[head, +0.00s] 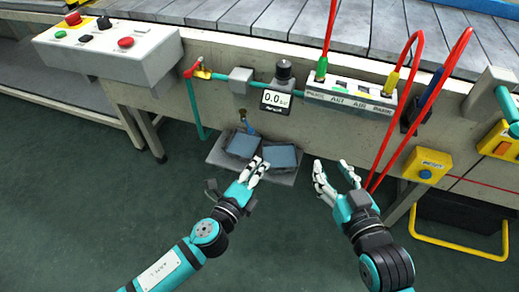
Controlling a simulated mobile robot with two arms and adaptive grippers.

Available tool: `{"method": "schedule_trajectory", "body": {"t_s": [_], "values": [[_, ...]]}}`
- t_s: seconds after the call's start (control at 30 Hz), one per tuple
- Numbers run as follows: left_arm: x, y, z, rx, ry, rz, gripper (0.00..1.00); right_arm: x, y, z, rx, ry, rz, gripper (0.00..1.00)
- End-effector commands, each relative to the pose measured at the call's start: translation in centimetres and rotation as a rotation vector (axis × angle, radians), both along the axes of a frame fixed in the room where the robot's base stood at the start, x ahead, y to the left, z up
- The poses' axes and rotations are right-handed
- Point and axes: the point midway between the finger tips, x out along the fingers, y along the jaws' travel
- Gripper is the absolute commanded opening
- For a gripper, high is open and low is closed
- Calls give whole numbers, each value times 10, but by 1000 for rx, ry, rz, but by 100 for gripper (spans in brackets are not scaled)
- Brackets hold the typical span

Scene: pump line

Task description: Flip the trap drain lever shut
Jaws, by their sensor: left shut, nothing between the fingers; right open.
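A small blue lever with a brass-coloured end (245,119) hangs below the grey block (240,79) on the teal air pipe, and looks like the trap drain lever. Its exact angle is too small to tell. My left gripper (259,166) is shut and empty, below the lever in the picture and apart from it, in front of the dark pedals. My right gripper (334,172) is open and empty, further right, below the labelled air manifold (350,98). It touches nothing that I can see.
A red-handled valve (194,68) sits left on the pipe. A gauge reading 0.0 (275,101) is right of the grey block. Two blue-topped pedals (282,156) stand on a floor plate. Red hoses (437,84) hang at right. A button box (110,45) juts out at left.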

Motion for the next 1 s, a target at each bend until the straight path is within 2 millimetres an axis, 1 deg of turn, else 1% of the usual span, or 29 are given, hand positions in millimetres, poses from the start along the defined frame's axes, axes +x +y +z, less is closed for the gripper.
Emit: {"method": "schedule_trajectory", "body": {"t_s": [0.17, 0.37, 0.5, 0.6, 0.7, 0.83, 1.0], "values": [[24, -12, -1, -1, -3, 0, 0, 2, 2, 6, 10, -44, 3, 43], [63, -32, -5, -1, -3, 0, 0, 7, 8, 33, 50, -198, 14, 43], [88, -45, -7, 0, -2, 0, 0, 6, 11, 58, 86, -335, 22, 43], [89, -25, -3, 3, -1, 2, 0, 6, 11, 59, 85, -330, 21, 43], [90, -14, -1, 3, 1, 1, 0, 6, 11, 60, 86, -334, 21, 43], [91, -6, 1, 1, 0, 0, 0, 6, 11, 61, 88, -339, 21, 43], [91, -4, 1, 0, 1, 0, 0, 6, 11, 61, 88, -340, 21, 43]]}}
